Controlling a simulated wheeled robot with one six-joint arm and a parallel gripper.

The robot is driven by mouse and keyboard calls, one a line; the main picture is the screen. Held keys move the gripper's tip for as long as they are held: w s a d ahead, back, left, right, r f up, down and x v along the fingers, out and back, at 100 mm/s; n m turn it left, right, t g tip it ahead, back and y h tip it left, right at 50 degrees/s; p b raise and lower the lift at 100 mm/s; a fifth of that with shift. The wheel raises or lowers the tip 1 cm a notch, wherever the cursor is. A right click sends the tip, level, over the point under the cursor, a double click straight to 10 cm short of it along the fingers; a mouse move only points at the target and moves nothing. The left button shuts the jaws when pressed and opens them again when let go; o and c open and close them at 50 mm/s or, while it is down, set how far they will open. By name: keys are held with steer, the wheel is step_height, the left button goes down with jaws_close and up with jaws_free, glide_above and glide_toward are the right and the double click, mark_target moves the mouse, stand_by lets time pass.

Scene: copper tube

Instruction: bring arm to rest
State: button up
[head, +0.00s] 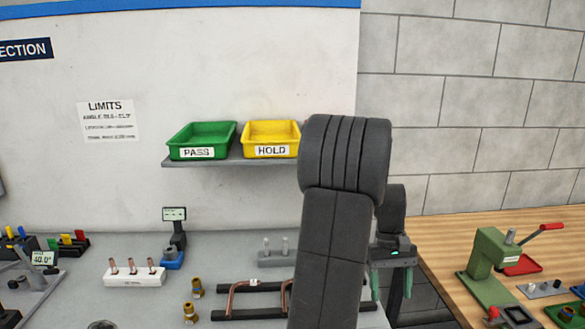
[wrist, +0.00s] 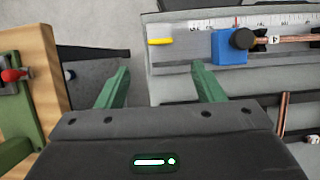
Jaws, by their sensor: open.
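My gripper (wrist: 159,88) shows in the wrist view with two green fingers spread apart and nothing between them. In the head view my gripper (head: 390,278) is partly hidden behind my dark arm, over the gap between the grey bench and the wooden bench. In the wrist view the right finger overlaps the edge of a grey fixture with a ruler scale (wrist: 265,23) and a blue block (wrist: 230,46). A copper tube (wrist: 293,41) lies at the right of that block.
The grey bench (head: 120,215) carries a copper tube on a dark rack (head: 245,285), brass fittings (head: 190,312) and a white pin block (head: 134,274). A green PASS bin (head: 200,136) and yellow HOLD bin (head: 271,134) sit on a shelf. A green press (head: 492,262) stands on the wooden bench (head: 450,232).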

steer(key=p+x, duration=0.1)
steer(key=x, duration=1)
steer(key=shift+s+a+f, duration=0.1)
steer(key=shift+s+f, duration=0.1)
steer(key=shift+w+n+h, duration=0.15)
steer(key=shift+n+h, duration=0.15)
steer(key=shift+n, duration=0.5)
steer(key=n+h, duration=0.1)
steer(key=n, duration=0.1)
steer(key=shift+a+r+n, duration=0.1)
steer(key=shift+a+n, duration=0.05)
steer(key=shift+n, duration=0.25)
steer(key=n, duration=0.2)
steer(key=n+t+h, duration=0.1)
steer(key=n, duration=0.2)
steer(key=shift+a+t+h+b, duration=0.1)
steer(key=shift+t+h+b, duration=0.2)
steer(key=w+a+r+n, duration=0.1)
steer(key=w+a+r, duration=0.1)
steer(key=r, duration=0.9)
steer(key=shift+a, duration=0.85)
